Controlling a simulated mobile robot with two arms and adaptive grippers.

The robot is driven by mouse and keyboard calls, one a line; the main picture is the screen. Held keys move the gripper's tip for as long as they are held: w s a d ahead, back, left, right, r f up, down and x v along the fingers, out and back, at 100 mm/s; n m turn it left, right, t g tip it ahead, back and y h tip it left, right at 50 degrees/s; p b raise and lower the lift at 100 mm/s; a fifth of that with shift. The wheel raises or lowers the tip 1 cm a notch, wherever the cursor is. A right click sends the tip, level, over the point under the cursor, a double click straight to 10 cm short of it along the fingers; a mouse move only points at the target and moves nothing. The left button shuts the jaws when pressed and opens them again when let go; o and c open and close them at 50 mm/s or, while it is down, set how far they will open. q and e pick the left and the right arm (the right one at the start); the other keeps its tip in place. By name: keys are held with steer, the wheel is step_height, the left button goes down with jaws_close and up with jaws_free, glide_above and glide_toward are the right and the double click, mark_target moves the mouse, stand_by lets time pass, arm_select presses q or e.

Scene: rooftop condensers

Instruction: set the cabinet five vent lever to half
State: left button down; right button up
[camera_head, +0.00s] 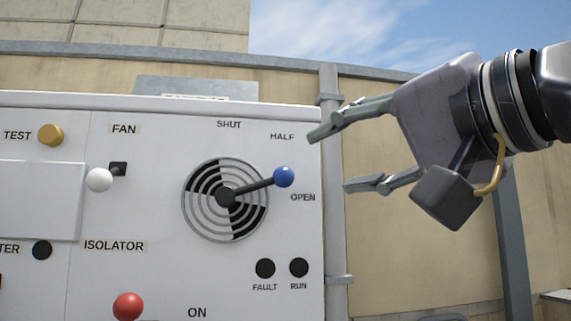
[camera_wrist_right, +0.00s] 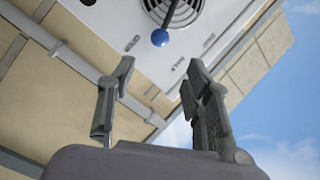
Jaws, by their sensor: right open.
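The vent lever is a dark arm with a blue ball knob (camera_head: 284,176) on a round slotted vent (camera_head: 225,200) on the white cabinet (camera_head: 303,228). The lever points right and slightly up, between the HALF and OPEN labels and nearer OPEN. My right gripper (camera_head: 330,162) is open and empty, to the right of the knob and apart from it. In the right wrist view the blue knob (camera_wrist_right: 160,38) shows beyond and between the open fingers. My left gripper is not in view.
A white FAN knob (camera_head: 99,180), a yellow TEST knob (camera_head: 51,135) and a red knob (camera_head: 127,306) stick out at the left. FAULT and RUN lamps, both dark, sit below the vent. A grey post (camera_head: 331,130) stands at the cabinet's right side.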

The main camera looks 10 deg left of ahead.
mark_target(290, 172)
steer(key=p+x, duration=0.3)
steer(key=x, duration=0.9)
steer(key=shift+a+r+p, duration=0.1)
steer(key=shift+a+p, duration=0.1)
steer(key=shift+p, duration=0.1)
steer(key=shift+w+a, duration=0.45)
steer(key=shift+w, duration=0.05)
steer(key=shift+c, duration=0.3)
jaws_close()
